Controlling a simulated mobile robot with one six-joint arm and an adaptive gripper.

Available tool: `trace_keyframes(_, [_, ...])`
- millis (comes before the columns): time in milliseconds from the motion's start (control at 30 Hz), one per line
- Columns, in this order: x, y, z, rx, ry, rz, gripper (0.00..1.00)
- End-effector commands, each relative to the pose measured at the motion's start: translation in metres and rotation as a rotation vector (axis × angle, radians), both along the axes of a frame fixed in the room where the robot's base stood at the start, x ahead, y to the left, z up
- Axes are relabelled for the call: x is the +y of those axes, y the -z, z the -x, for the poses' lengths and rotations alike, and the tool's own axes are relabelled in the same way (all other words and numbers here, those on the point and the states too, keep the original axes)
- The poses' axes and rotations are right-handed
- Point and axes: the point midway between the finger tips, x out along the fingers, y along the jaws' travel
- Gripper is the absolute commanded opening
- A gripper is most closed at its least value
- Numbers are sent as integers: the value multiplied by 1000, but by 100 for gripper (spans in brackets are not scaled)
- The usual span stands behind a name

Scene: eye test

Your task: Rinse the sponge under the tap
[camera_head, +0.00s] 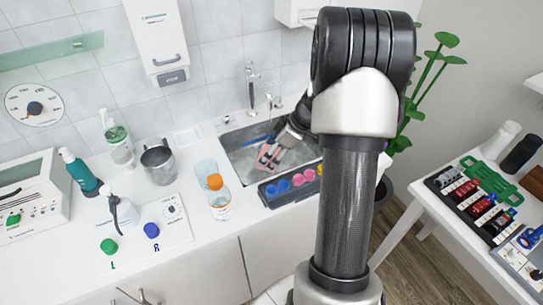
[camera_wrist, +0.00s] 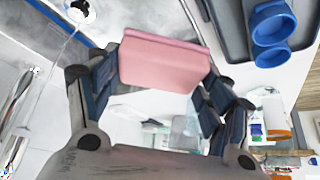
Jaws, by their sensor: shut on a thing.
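My gripper (camera_head: 275,147) is down in the sink (camera_head: 235,140) in the head view. In the wrist view my gripper (camera_wrist: 163,82) is shut on a pink sponge (camera_wrist: 165,68), with a finger on each side of it. The sponge also shows as a small pink patch in the head view (camera_head: 266,156), partly covered by the fingers. The metal tap (camera_head: 252,88) stands at the sink's back edge. A thin, clear streak like running water (camera_wrist: 55,58) falls toward the drain (camera_wrist: 79,10) in the wrist view, left of the sponge and apart from it.
A dark tray (camera_head: 268,200) with blue and pink round pieces sits along the sink's front edge. A bottle with an orange cap (camera_head: 218,197), a glass and a metal jug (camera_head: 158,163) stand left of the sink. My arm hides the sink's right side.

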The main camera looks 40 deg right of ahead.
Motion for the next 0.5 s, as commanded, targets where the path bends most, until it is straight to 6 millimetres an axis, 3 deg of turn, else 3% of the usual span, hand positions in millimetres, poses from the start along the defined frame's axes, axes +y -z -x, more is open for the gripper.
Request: trace_keyframes(500, [-32, 8, -41, 1, 2, -1, 54])
